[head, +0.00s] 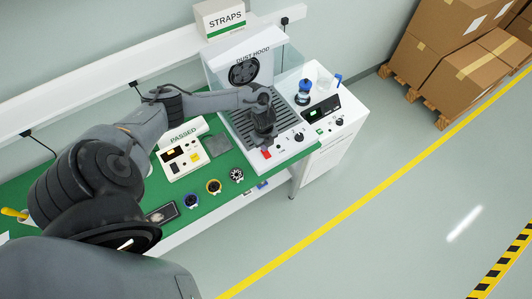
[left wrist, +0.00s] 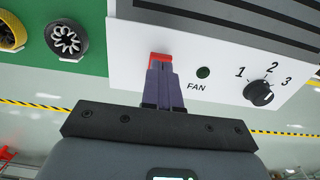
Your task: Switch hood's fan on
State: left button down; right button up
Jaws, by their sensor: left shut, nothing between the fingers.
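The dust hood (head: 240,72) stands at the back right of the bench, with its white control panel at the front. The red fan switch (head: 267,154) is at the panel's left end; it also shows in the left wrist view (left wrist: 160,57). Beside it are a dark green lamp (left wrist: 203,72), the word FAN and a black knob (left wrist: 260,93) marked 1, 2, 3. My left gripper (head: 266,145) is shut and empty, with its fingertips right at the red switch, overlapping it in the left wrist view (left wrist: 163,75). I cannot tell whether they touch. My right gripper is not in view.
A white machine (head: 335,120) stands right of the hood. The floor in front is clear.

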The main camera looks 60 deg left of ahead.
pick_arm(q)
jog(key=shift+f+b, duration=0.5)
jog(key=shift+f, duration=0.25)
jog(key=shift+r, duration=0.15)
notch_tip(320, 180, up, 7)
jog(key=p, duration=0.7)
dwell(0.3)
dwell(0.4)
